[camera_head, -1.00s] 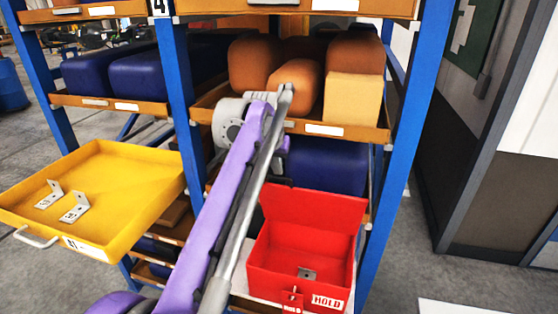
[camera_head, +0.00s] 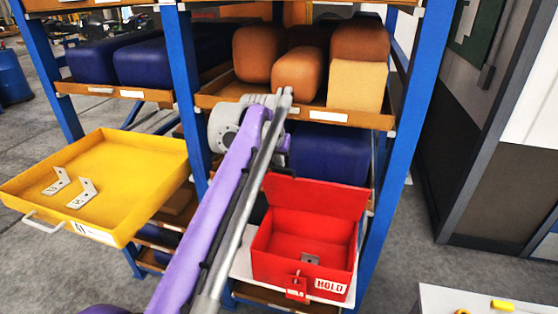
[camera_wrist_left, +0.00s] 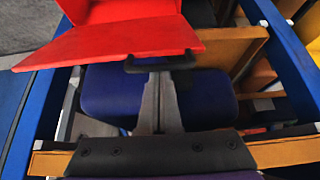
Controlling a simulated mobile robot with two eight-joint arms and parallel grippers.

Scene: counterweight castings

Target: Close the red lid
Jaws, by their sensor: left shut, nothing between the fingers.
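In the left wrist view the lid (camera_wrist_left: 120,42) fills the upper left. In the head view my purple arm mostly hides this gripper. My right gripper is out of view.
A yellow tray (camera_head: 130,156) with two metal brackets juts out at the left. Blue rack posts (camera_head: 400,150) flank the box. Orange and dark blue blocks (camera_head: 328,154) fill the shelves above. A white surface (camera_head: 440,300) with yellow items is at the lower right.

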